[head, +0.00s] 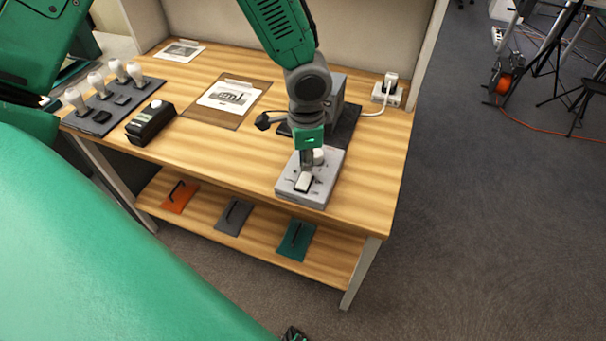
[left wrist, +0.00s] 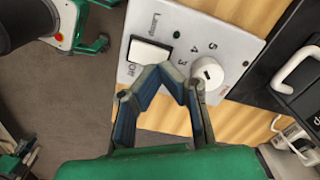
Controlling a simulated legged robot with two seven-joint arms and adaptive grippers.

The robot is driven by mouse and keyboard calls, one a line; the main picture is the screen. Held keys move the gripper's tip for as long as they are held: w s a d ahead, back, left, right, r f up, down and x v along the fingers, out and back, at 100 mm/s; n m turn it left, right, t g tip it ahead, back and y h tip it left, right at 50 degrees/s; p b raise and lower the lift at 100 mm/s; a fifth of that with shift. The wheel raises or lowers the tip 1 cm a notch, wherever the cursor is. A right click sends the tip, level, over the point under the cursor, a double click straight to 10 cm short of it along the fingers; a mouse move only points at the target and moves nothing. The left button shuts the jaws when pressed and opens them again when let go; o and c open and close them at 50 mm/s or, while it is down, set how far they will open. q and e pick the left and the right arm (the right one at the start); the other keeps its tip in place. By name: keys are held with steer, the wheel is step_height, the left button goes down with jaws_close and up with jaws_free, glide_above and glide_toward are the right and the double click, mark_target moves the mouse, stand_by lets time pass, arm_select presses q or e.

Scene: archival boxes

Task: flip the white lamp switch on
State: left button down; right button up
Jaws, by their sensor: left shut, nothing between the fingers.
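A pale grey control box (head: 325,188) lies on the right front part of the wooden table. Its panel (left wrist: 135,77) carries the white lamp switch (head: 304,182), labelled Lamp at one end and Off at the other. The switch (left wrist: 148,53) shows clearly in the left wrist view, but I cannot tell which way it is tipped. A white round knob (left wrist: 207,72) with numbers sits beside it. My left gripper (left wrist: 167,70) is shut and empty, its tips by the switch's edge, between switch and knob; contact is unclear. My right gripper is not in view.
A grey device on a dark mat (head: 347,128) stands behind the box, with a white plug and socket (head: 387,92) further back. A black box (head: 150,122) and a bulb rack (head: 110,105) stand at the left. Coloured folders (head: 296,240) lie on the lower shelf.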

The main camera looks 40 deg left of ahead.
mark_target(306, 175)
arm_select(q)
steer(key=shift+d+r, duration=0.1)
steer(key=shift+d, duration=0.1)
steer(key=shift+a+f, duration=0.25)
stand_by(0.3)
steer(key=shift+d+f+b, duration=0.15)
steer(key=shift+f+b, duration=0.1)
steer(key=shift+b, duration=0.05)
steer(key=shift+f+b, duration=0.5)
steer(key=shift+f, duration=0.5)
stand_by(0.4)
steer(key=shift+r, duration=0.15)
step_height(306, 175, up, 7)
steer(key=p, duration=0.7)
stand_by(0.4)
